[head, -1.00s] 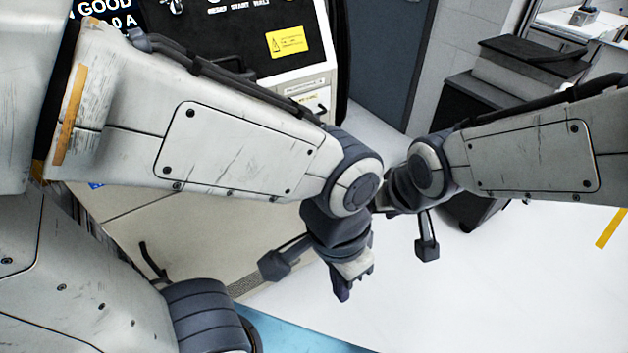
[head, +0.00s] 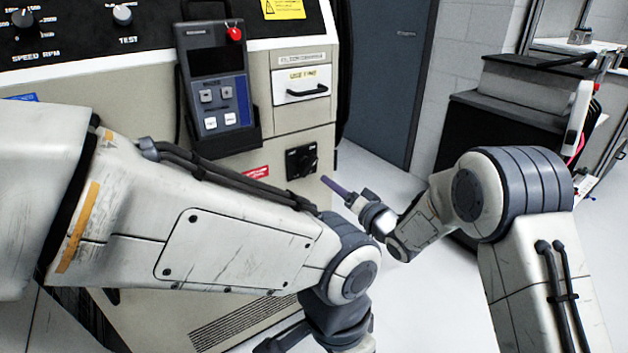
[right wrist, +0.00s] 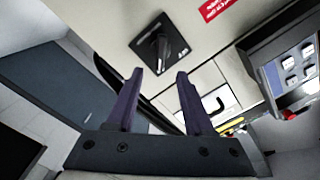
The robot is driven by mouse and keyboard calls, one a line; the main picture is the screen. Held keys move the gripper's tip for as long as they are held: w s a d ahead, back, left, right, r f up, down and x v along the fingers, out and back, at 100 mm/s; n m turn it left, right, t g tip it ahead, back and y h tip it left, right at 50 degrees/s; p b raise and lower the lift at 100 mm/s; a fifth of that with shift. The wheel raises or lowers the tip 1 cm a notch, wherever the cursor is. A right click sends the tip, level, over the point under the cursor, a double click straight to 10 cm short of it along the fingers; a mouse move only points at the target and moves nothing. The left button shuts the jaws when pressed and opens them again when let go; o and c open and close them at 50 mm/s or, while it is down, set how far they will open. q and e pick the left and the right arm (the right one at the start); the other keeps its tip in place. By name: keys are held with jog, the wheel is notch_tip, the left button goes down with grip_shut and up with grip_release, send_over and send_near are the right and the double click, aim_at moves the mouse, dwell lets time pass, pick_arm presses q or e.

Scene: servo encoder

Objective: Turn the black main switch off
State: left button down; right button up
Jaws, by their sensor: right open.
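The black main switch (head: 301,161) is a square black plate with a raised handle, low on the right of the beige cabinet front, beside a red label. In the right wrist view, the switch (right wrist: 158,46) lies beyond my fingertips, between their lines. My right gripper (head: 328,183) points left toward it, a short way off to its right and below, apart from it. In the right wrist view its two purple fingers (right wrist: 157,76) are spread with nothing between them. I cannot tell the handle's exact setting. My left arm crosses in front of the cabinet; its gripper is out of view.
Above the switch are a handled drawer (head: 300,85) and a handheld controller (head: 215,85) in a holder with a red button. A dark blue door (head: 390,70) stands behind to the right. Open floor lies right of the cabinet, with a black step unit (head: 490,105) beyond.

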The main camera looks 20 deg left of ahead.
aim_at(311, 168)
jog(key=b+x, duration=0.1)
jog(key=x, duration=0.8)
jog(key=shift+w+a, duration=0.2)
jog(key=shift+a, duration=0.1)
jog(key=shift+c, duration=0.3)
grip_shut()
